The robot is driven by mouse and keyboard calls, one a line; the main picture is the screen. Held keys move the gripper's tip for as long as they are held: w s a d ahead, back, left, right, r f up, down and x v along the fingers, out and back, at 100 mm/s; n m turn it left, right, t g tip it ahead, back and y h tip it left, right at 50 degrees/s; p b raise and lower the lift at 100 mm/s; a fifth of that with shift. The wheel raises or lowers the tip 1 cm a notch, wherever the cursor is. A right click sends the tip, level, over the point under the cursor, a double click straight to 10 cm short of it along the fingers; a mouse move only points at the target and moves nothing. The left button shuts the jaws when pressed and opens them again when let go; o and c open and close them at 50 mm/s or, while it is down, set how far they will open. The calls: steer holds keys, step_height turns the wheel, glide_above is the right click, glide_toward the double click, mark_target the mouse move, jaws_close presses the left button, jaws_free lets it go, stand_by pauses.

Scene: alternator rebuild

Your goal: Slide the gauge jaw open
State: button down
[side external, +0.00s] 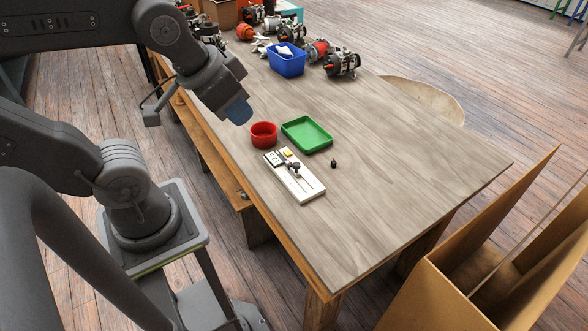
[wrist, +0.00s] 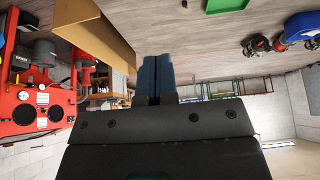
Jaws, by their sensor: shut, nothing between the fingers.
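The gauge (side external: 295,176) is a flat white block lying on the table, with a dark panel at its left end, a yellow piece and a dark knob on top, and a slot toward the near right. The knob (side external: 294,169) sits near the middle; how far the jaw is open is too small to tell. My gripper (side external: 239,112) hangs above the table's left edge, up and left of the gauge and apart from it. In the wrist view its blue fingers (wrist: 154,78) are together and empty. The gauge is not visible in the wrist view.
A red round bowl (side external: 263,135) and a green tray (side external: 307,134) stand just behind the gauge. A small dark part (side external: 333,163) lies to its right. A blue bin (side external: 287,61) and several alternators are farther back. The table's right half is clear.

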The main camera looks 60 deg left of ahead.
steer(key=c, duration=1.8)
jaws_free()
steer(key=shift+o, duration=0.6)
steer(key=shift+w, duration=0.1)
steer(key=o, duration=0.7)
steer(key=w+a+f+n+g, duration=0.1)
steer(key=w+a+f+g, duration=0.1)
steer(key=w, duration=0.6)
steer(key=shift+w+a+f+g, duration=0.4)
steer(key=shift+a+f, duration=0.2)
steer(key=shift+a, duration=0.1)
steer(key=n+g, duration=0.2)
steer(key=g, duration=0.1)
glide_above(297, 164)
step_height(297, 164, down, 9)
step_height(297, 164, down, 14)
steer(key=shift+a+r, duration=0.1)
steer(key=shift+c, duration=0.4)
jaws_close()
